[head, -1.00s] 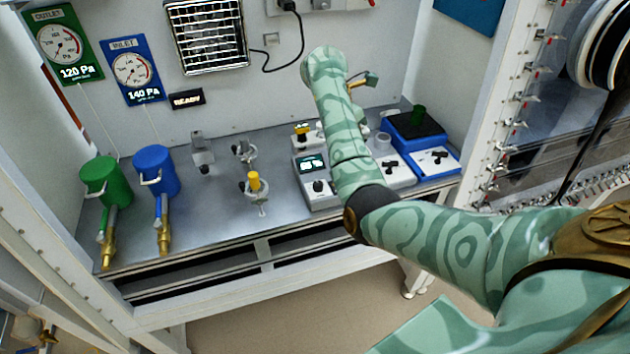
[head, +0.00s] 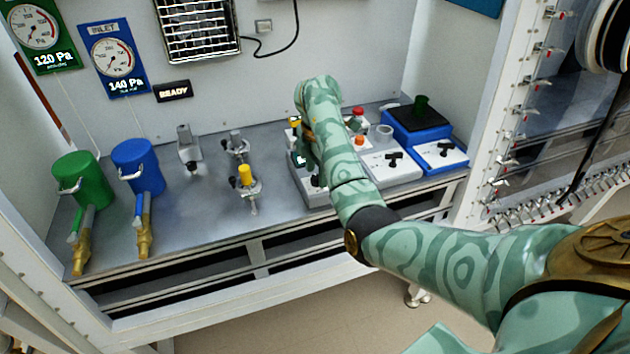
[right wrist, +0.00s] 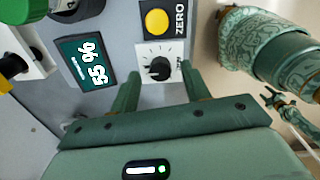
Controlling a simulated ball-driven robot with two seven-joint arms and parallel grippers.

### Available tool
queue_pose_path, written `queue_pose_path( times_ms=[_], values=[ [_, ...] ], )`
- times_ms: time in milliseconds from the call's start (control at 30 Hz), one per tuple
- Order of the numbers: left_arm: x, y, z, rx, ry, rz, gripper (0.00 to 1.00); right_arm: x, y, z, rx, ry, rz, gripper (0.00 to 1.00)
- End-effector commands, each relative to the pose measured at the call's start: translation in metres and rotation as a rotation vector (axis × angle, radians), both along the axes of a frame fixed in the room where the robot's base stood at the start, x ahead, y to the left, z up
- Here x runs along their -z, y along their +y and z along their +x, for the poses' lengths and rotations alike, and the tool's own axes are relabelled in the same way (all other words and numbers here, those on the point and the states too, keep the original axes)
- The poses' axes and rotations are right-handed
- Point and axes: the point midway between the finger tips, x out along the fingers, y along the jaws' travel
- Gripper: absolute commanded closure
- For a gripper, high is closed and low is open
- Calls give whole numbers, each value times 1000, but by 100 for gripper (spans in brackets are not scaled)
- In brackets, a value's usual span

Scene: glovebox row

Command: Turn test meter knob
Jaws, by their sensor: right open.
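The test meter is a grey box (head: 318,197) on the bench, partly hidden by my right arm in the head view. In the right wrist view its face shows a dark screen (right wrist: 86,63) reading 55 %, a yellow ZERO button (right wrist: 156,21) and a black knob (right wrist: 158,68) on a white dial plate. My right gripper (right wrist: 160,73) is open, with one finger to each side of the knob and a gap visible around it. I cannot tell how deep the fingertips reach.
A grey device (head: 393,164) and a blue scale (head: 440,156) stand right of the meter. A clamp with a yellow top (head: 246,176) stands to its left. Green (head: 84,178) and blue (head: 138,166) canisters are at the far left.

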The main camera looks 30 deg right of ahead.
Motion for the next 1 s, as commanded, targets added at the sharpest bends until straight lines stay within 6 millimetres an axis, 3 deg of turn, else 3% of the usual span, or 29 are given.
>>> queue_pose_path(
  times_ms=[100, 400, 433, 600, 1000],
  values=[
    [6, 0, -2, 0, 3, 0, 48, 11, 0, 0, 1, 0, -1, 53],
    [6, 0, -1, 0, 3, 0, 48, 12, 0, 0, 0, -1, 0, 53],
    [6, 0, -1, 0, 3, 0, 48, 12, 0, 0, 0, -1, 0, 56],
    [6, 0, -1, 0, 3, 0, 48, 12, 0, 0, 0, -1, 0, 98],
    [2, 0, 0, -1, 0, 0, 48, 11, 0, 0, -58, -1, 0, 98]
  ],
)
